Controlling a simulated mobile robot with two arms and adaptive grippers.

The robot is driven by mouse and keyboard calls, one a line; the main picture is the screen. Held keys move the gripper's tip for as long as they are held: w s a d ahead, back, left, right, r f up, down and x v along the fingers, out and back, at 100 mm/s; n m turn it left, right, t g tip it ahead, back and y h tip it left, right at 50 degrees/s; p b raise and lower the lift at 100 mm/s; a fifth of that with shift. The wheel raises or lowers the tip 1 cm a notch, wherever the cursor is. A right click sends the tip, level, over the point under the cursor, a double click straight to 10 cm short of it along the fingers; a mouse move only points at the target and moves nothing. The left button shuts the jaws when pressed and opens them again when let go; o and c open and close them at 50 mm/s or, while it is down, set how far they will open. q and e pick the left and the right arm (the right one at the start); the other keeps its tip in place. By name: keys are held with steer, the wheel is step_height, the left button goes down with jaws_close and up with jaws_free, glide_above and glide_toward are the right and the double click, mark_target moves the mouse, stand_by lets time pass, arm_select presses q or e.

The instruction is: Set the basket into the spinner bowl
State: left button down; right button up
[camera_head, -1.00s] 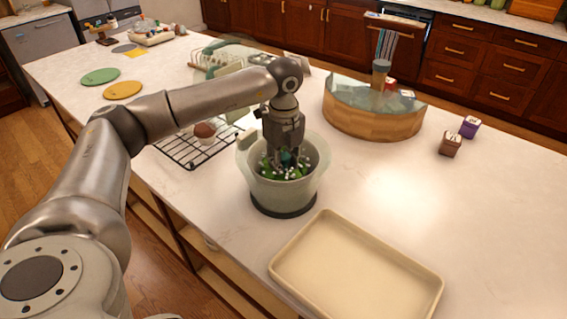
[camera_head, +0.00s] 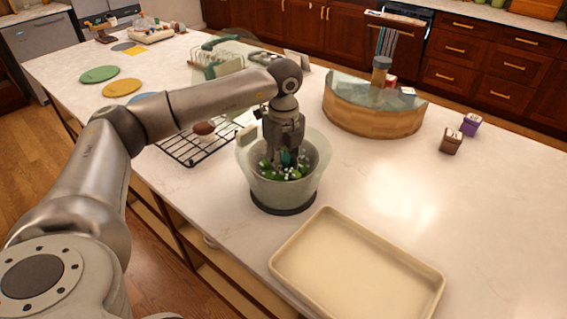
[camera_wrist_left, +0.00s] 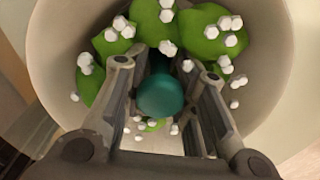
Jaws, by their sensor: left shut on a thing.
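The spinner bowl (camera_head: 258,191) is a pale, translucent bowl on a dark base, upright on the counter. Inside its rim are green leaves and white bits; a greyish inner wall, which looks like the basket (camera_head: 314,157), surrounds them. My left gripper (camera_head: 286,162) points down into the bowl, with its fingers on either side of a teal knob (camera_wrist_left: 160,96) among the leaves (camera_wrist_left: 204,38), shut on it. The wrist view shows the pale round wall around the leaves. The basket's underside is hidden, so I cannot tell whether it rests on the bowl's floor. My right gripper is not in view.
An empty cream tray (camera_head: 345,280) lies close in front, right of the bowl. A black wire rack (camera_head: 183,158) with a brown object is to the left. A round wooden stand (camera_head: 370,117) and two small boxes (camera_head: 451,141) are behind right. The right counter is clear.

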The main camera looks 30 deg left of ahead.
arm_select(q)
steer(key=shift+f+b, duration=0.3)
steer(key=shift+f, duration=0.2)
stand_by(0.3)
steer(key=c, duration=1.1)
jaws_free()
steer(key=o, duration=0.5)
steer(key=shift+r, duration=0.1)
steer(key=shift+r+p, duration=2.1)
steer(key=shift+r, duration=0.8)
